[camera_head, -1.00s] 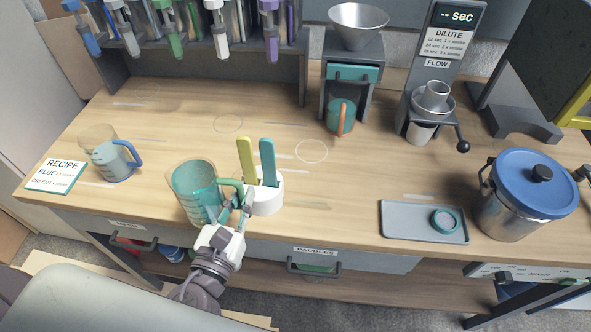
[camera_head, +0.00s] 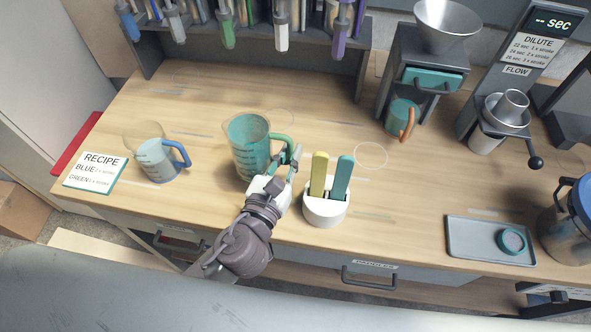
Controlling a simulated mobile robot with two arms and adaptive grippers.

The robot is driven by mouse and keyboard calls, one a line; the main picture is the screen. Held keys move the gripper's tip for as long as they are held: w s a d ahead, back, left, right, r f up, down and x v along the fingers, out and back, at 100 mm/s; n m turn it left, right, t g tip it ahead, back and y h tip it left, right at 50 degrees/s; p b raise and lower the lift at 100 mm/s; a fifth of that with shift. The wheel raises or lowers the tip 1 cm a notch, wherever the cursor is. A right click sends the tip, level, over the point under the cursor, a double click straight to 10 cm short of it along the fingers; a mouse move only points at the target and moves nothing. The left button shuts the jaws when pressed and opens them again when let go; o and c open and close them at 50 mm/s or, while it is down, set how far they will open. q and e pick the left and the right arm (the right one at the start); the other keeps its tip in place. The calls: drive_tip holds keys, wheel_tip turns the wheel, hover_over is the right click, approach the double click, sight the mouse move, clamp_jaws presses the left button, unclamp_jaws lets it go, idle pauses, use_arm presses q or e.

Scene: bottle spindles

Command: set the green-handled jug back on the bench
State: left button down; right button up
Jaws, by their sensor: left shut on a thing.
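The green-handled jug (camera_head: 247,148) is clear, with teal liquid inside, and looks upright over the bench (camera_head: 330,110), left of the paddle holder. My left gripper (camera_head: 287,162) is shut on its green handle (camera_head: 281,139), on the jug's right side. I cannot tell whether the jug's base touches the bench top. A faint ring marked on the bench (camera_head: 281,121) shows just behind the jug. My right gripper is not in view.
A blue-handled jug (camera_head: 155,158) stands on the left by the recipe card (camera_head: 96,172). The white holder (camera_head: 325,210) with yellow and teal paddles is close on the right. An orange-handled teal mug (camera_head: 401,117) stands farther back. The bench behind the held jug is clear.

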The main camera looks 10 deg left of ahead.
use_arm(q)
wheel_tip(320, 180, down, 4)
drive_tip(key=shift+f+b, duration=0.2)
drive_tip(key=shift+b, duration=0.55)
drive_tip(key=shift+f, duration=0.35)
drive_tip(key=c, duration=1.2)
unclamp_jaws()
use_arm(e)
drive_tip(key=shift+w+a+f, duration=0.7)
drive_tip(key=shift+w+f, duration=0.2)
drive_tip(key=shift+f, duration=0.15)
